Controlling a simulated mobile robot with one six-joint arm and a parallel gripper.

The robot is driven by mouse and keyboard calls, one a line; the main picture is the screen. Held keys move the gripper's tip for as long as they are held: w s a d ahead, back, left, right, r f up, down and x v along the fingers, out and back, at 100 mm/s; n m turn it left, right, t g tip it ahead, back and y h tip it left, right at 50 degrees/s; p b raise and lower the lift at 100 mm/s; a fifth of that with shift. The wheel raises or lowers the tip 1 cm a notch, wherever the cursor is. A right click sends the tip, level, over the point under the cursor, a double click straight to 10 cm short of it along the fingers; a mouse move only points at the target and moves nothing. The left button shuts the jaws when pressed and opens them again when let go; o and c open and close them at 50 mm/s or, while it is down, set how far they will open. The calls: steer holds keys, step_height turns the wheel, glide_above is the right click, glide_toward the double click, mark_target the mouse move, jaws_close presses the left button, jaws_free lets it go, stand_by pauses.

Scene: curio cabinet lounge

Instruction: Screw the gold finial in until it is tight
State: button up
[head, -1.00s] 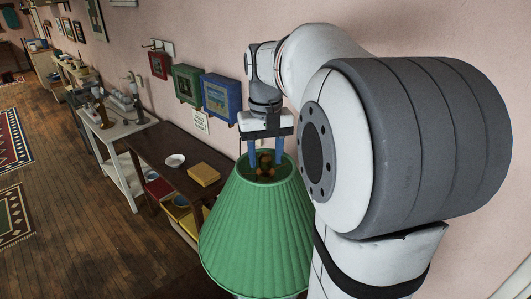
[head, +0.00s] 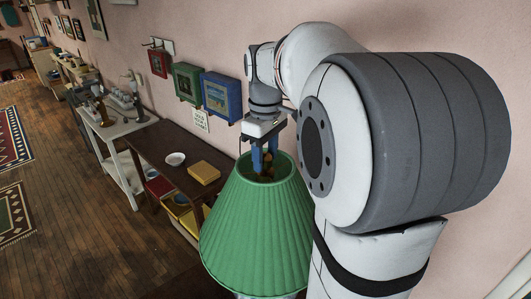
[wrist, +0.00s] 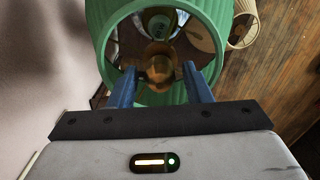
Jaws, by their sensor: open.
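The gold finial (wrist: 159,70) is at the centre of the opening at the top of the green pleated lampshade (head: 255,235). The shade's rim also shows in the wrist view (wrist: 97,30). My gripper (head: 264,170) points down into the shade's top opening. In the wrist view its two blue fingers (wrist: 160,80) stand on either side of the finial, open, with a small gap showing. How far the finial is threaded in is hidden. In the head view the finial is mostly covered by the fingers.
A dark wooden table (head: 155,142) behind the lamp holds a white bowl (head: 175,159) and a yellow box (head: 204,172). Green (head: 187,84) and blue (head: 221,96) frames hang on the pink wall behind my arm. Wooden floor lies open at left.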

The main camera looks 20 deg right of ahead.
steer(key=n, duration=0.7)
steer(key=shift+p, duration=0.3)
steer(key=n, duration=0.7)
steer(key=n+p, duration=0.1)
steer(key=n, duration=1)
steer(key=shift+c, duration=0.2)
jaws_close()
stand_by(0.4)
